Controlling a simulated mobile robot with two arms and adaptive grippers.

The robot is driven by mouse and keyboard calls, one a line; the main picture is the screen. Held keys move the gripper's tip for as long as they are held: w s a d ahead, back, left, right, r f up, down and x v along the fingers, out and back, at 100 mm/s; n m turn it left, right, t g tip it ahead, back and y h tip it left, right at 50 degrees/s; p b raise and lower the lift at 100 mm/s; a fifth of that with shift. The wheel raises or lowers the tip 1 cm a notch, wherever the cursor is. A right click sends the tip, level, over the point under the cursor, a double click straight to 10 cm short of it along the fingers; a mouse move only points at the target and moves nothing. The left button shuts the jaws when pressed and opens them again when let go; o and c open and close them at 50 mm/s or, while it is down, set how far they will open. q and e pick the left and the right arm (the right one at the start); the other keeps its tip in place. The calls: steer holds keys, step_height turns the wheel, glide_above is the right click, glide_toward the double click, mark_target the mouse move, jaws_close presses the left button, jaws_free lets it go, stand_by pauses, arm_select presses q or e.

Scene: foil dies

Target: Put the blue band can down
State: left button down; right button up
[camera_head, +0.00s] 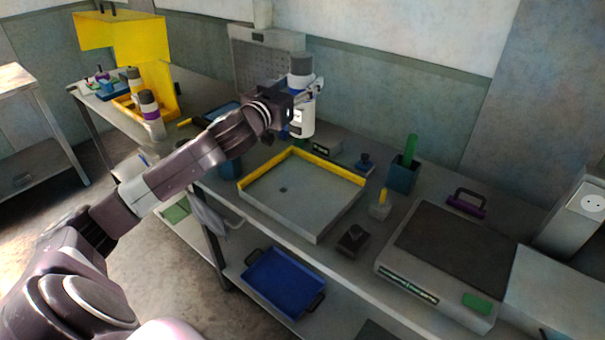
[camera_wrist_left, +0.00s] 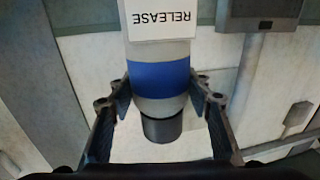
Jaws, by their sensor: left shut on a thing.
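My left gripper (camera_head: 301,90) reaches over the back of the workbench and is shut on the blue band can. The blue band can (camera_head: 301,123) is a pale can with a grey cap, held upright with the cap on top. In the left wrist view, my left gripper (camera_wrist_left: 160,105) has a finger on each side of the can's blue band (camera_wrist_left: 158,75), and a white RELEASE label shows upside down. The can appears above the bench behind the tray; I cannot tell the exact gap. My right gripper is not in view.
A grey tray (camera_head: 285,205) with yellow edges lies on the bench. A blue cup (camera_head: 403,175), a small dark block (camera_head: 353,240) and a grey flat machine (camera_head: 440,255) stand to its right. A yellow booth (camera_head: 150,60) with other cans stands at the left.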

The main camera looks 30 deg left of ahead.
arm_select(q)
steer(key=b, duration=0.3)
steer(key=shift+d+f+b, duration=0.1)
steer(key=shift+f+b, duration=0.1)
steer(key=shift+b, duration=0.2)
steer(key=shift+s+d+r+b, duration=0.1)
steer(key=shift+b, duration=0.4)
step_height(320, 180, down, 20)
steer(key=shift+r+h, duration=0.15)
steer(key=shift+h, duration=0.15)
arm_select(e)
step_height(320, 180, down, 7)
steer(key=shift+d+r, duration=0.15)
arm_select(q)
steer(key=shift+b, duration=0.3)
steer(key=c, duration=1)
jaws_free()
steer(key=shift+d+f, duration=0.1)
steer(key=shift+f, duration=0.15)
steer(key=shift+s, duration=0.1)
steer(key=shift+r, duration=0.15)
